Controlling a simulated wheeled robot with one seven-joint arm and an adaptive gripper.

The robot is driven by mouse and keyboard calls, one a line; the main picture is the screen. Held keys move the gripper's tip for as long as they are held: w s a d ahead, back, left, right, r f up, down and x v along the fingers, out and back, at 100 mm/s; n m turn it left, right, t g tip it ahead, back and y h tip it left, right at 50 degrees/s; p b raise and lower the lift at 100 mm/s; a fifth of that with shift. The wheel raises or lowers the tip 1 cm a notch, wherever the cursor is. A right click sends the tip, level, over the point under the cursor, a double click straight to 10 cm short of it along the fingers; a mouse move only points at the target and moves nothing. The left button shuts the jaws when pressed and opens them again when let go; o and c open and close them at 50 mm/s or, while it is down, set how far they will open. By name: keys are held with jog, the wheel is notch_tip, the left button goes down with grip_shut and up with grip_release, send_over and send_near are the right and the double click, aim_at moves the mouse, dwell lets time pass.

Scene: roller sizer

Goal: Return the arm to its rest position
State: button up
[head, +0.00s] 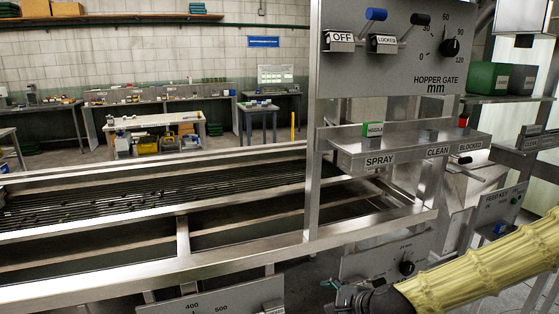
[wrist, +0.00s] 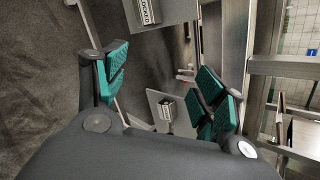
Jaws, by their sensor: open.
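My gripper (head: 338,296) is low in the head view, at the end of my yellow-sleeved arm, which comes in from the lower right. It is in front of the lower dial panel (head: 362,262). In the wrist view my gripper (wrist: 163,88) has its two teal-padded fingers spread wide, with nothing held between them. Behind the gap are a grey floor, metal framing and a small labelled plate (wrist: 160,122). Part of the gripper is cut off by the bottom edge of the head view.
The roller sizer frame (head: 250,254) fills the left and middle. Above my gripper are the SPRAY shelf (head: 355,146) and the HOPPER GATE panel (head: 350,75). A FEED KEY panel (head: 497,208) stands close to my arm at right. Workbenches (head: 158,121) are far back.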

jog(key=s+d+f+n+g+h, duration=0.15)
jog(key=s+f+n, duration=0.25)
jog(key=s+f, duration=0.55)
jog(key=s+f+n+g+h, duration=0.1)
jog(key=s+f+n+g, duration=0.35)
jog(key=f, duration=0.85)
jog(key=s+d+f+n+g+h, duration=0.1)
jog(key=s+d+f+n, duration=0.3)
jog(key=s, duration=0.6)
jog(key=s+d+f+n+g+h, duration=0.1)
jog(key=s+d+f+n, duration=0.3)
jog(key=s, duration=0.5)
jog(key=shift+s+d+f+n, duration=0.15)
jog(key=shift+s+f+n, duration=0.25)
jog(key=shift+f+n, duration=0.5)
jog(key=shift+r, duration=0.1)
